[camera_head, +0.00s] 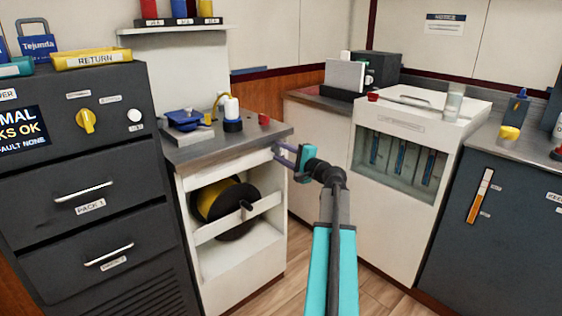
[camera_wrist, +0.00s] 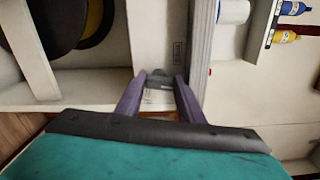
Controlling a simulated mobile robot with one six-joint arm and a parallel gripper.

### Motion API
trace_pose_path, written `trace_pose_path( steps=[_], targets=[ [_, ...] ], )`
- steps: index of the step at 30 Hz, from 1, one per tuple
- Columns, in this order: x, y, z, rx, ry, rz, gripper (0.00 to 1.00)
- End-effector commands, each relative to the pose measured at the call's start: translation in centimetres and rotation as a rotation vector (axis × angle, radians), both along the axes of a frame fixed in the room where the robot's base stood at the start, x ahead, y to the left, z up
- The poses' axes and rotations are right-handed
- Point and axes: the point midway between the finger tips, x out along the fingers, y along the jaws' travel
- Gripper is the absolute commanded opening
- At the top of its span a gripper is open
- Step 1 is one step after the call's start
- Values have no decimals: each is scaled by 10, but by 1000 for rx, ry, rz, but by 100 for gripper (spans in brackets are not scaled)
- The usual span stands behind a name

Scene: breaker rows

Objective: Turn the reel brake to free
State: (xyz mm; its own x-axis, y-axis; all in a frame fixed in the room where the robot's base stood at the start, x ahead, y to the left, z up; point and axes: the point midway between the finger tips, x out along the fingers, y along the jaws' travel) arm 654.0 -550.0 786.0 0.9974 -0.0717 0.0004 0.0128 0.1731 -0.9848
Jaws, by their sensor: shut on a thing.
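The reel cabinet is white with a grey top. A yellow and black reel (camera_head: 222,203) sits in its open front and also shows at the upper left of the wrist view (camera_wrist: 62,22). My gripper (camera_head: 277,152) is at the cabinet's upper right front, just below the countertop edge. In the wrist view its purple fingers (camera_wrist: 159,78) are shut on a small grey knob (camera_wrist: 158,74) on the white front panel, which seems to be the reel brake. The fingers hide part of it, so its setting cannot be told. Small labels near it are unreadable.
A dark pack cabinet (camera_head: 85,200) with drawers and a yellow knob stands at left. A white case (camera_head: 415,115) with a glass front stands right of my arm. A blue item (camera_head: 185,118) and a white bottle (camera_head: 232,110) stand on the reel cabinet. Floor shows between the cabinets.

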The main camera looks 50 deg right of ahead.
Motion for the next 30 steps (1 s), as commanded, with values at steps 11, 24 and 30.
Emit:
trace_pose_path(
  steps=[11, 24, 30],
  targets=[
    [0, 0, -3, -171, 13, 1, 12],
    [0, 0, -1, -192, 16, 1, 12],
    [0, 0, -1, -191, 15, 1, 53]
  ],
)
